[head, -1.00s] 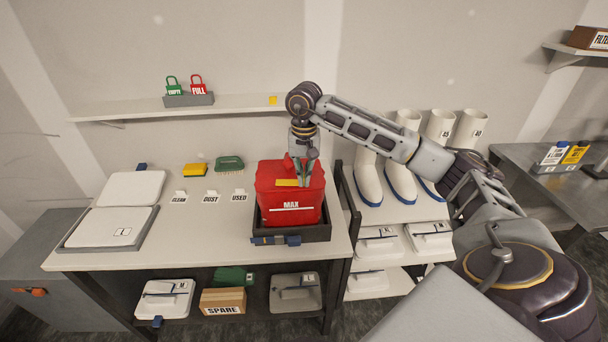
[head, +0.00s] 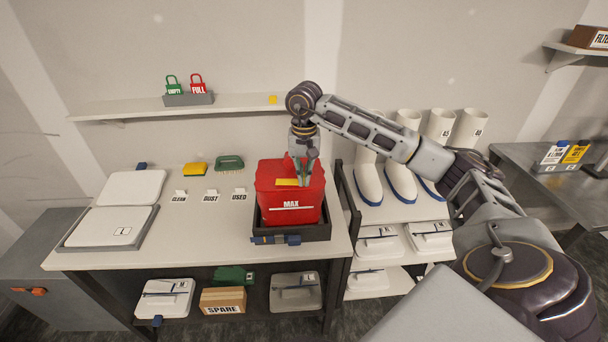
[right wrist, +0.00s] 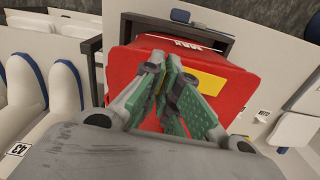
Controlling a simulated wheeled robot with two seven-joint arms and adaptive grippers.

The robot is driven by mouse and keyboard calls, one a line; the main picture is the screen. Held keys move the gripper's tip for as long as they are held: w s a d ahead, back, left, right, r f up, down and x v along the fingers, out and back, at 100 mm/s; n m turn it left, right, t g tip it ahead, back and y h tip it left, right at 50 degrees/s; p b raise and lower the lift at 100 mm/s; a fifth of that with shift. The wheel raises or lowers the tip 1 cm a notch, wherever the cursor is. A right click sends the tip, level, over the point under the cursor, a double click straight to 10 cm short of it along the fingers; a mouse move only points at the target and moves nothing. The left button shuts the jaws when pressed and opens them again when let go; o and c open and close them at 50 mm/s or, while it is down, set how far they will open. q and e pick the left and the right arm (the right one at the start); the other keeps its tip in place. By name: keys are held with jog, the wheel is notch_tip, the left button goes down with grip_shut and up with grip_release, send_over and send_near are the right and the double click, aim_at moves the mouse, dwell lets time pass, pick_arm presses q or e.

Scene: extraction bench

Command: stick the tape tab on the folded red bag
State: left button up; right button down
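The red bag (head: 291,200), marked MAX, stands upright in a dark tray (head: 320,232) on the bench; it fills much of the right wrist view (right wrist: 125,65). A yellow tape tab (head: 285,182) lies across the upper front of the bag, and it also shows in the right wrist view (right wrist: 205,82), partly behind a finger. My right gripper (head: 304,183) points down at the bag, at the tab's right end. Its green-padded fingertips (right wrist: 166,62) come together against the bag; I see nothing held between them. My left gripper is out of view.
A small yellow piece (head: 273,100) sits at the wall shelf's right end, with green and red padlocks (head: 187,88) further left. A yellow sponge (head: 194,169), green brush (head: 229,162) and small labels stand left of the bag. White boots (head: 398,180) are racked at right.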

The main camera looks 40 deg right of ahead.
jog(key=shift+f+b, duration=0.45)
jog(key=shift+f, duration=0.15)
dwell(2.1)
jog(key=c, duration=1.6)
grip_release()
jog(key=shift+s, duration=0.1)
jog(key=shift+o, duration=0.2)
jog(key=shift+r, duration=0.1)
jog(key=shift+r, duration=0.65)
notch_tip(320, 180, up, 10)
jog(key=shift+r, duration=0.2)
jog(key=shift+r, duration=0.1)
